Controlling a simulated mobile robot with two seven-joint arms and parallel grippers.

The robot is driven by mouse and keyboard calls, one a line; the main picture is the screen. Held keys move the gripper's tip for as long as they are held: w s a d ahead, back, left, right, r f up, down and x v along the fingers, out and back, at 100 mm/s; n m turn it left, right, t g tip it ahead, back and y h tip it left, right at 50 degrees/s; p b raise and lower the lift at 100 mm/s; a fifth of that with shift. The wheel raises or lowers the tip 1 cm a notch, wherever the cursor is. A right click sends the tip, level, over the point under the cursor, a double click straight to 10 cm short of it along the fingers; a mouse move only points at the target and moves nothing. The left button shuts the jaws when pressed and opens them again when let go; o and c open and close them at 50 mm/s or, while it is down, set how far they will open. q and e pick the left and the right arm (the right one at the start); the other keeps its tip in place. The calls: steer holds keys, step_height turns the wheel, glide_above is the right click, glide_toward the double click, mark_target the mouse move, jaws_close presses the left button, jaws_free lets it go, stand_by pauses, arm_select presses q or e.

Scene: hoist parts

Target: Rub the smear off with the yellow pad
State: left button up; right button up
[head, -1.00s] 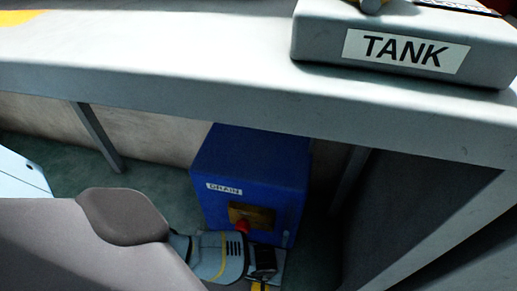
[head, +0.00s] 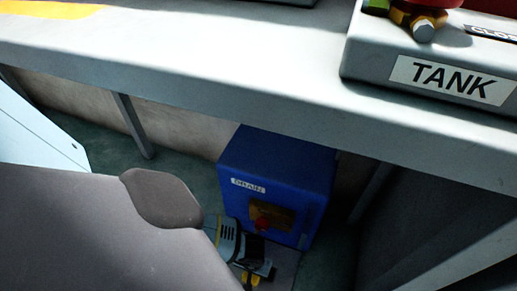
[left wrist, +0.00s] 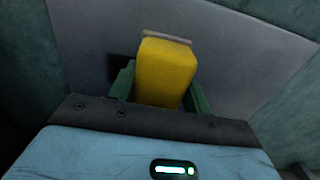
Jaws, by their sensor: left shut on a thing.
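The yellow pad (left wrist: 165,72) is a block with a grey strip along its far edge. It sits between the green fingers of my left gripper (left wrist: 160,90) in the left wrist view, and the gripper is shut on it. In the head view my left gripper (head: 252,277) points down, low in front of the blue DRAIN box (head: 275,165), with bits of yellow at its tip. A grey flat surface (left wrist: 235,60) lies beyond the pad in the left wrist view; I cannot tell whether they touch. A dark patch (left wrist: 122,68) shows left of the pad, perhaps shadow. I cannot make out a smear. My right gripper is out of view.
A long grey bench (head: 200,75) runs above the DRAIN box. A grey TANK block (head: 450,75) with a brass valve (head: 420,20) stands on it at the right. A bench leg (head: 132,125) stands left of the box.

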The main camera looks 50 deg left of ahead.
arm_select(q)
steer(key=shift+s+f, duration=0.1)
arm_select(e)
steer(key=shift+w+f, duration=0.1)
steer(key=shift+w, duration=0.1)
arm_select(q)
steer(key=shift+d, duration=0.2)
steer(key=w+d+b, duration=0.1)
steer(key=d, duration=0.1)
steer(key=w+d+b, duration=0.1)
steer(key=w+d, duration=0.1)
steer(key=d, duration=0.1)
steer(key=shift+w, duration=0.2)
steer(key=shift+w+d, duration=0.35)
steer(key=shift+d, duration=0.15)
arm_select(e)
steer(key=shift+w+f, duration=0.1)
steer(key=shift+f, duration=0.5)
